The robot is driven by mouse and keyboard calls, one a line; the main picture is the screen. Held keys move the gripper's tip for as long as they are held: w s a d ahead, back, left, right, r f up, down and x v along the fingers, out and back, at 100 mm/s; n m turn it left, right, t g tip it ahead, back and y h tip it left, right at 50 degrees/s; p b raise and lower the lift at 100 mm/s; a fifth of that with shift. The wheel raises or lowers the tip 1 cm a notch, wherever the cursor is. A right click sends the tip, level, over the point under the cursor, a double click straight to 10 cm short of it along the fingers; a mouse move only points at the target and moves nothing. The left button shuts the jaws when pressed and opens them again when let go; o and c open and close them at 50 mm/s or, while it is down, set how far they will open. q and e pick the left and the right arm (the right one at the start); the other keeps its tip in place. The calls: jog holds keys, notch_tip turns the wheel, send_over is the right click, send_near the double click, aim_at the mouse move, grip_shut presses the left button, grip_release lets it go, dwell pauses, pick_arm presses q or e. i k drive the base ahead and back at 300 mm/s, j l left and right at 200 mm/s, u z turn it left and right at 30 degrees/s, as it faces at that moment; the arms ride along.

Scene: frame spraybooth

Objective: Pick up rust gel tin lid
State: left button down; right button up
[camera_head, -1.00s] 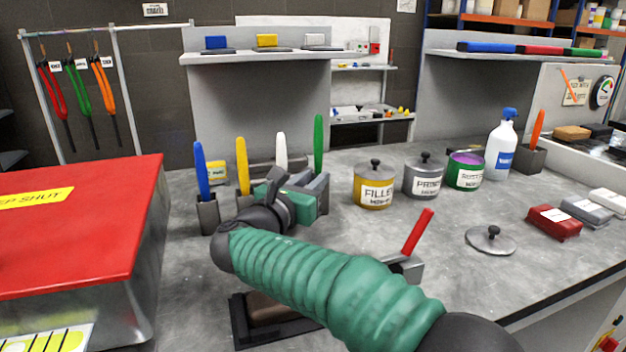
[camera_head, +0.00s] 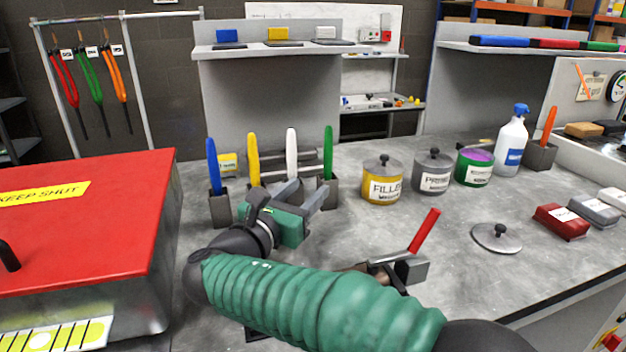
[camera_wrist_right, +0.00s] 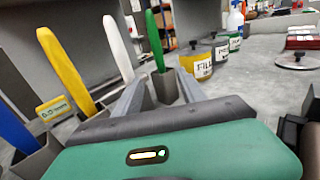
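The rust gel tin lid (camera_head: 496,238), a flat grey disc with a dark knob, lies on the bench to the right. It also shows in the right wrist view (camera_wrist_right: 292,62) near the right edge. The rust gel tin (camera_head: 474,167) stands open behind it, with purple content and a green label. My right gripper (camera_head: 308,190) is open and empty, well left of the lid, close in front of the coloured-handled tools. Its two grey fingers stand apart in the right wrist view (camera_wrist_right: 160,82). My left gripper is not in view.
Filler (camera_head: 382,188) and primer (camera_head: 433,180) tins, both lidded, stand left of the open tin. A red-topped box (camera_head: 80,215) fills the left.

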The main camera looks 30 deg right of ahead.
aim_at(496, 237)
jog(key=k, duration=1.5)
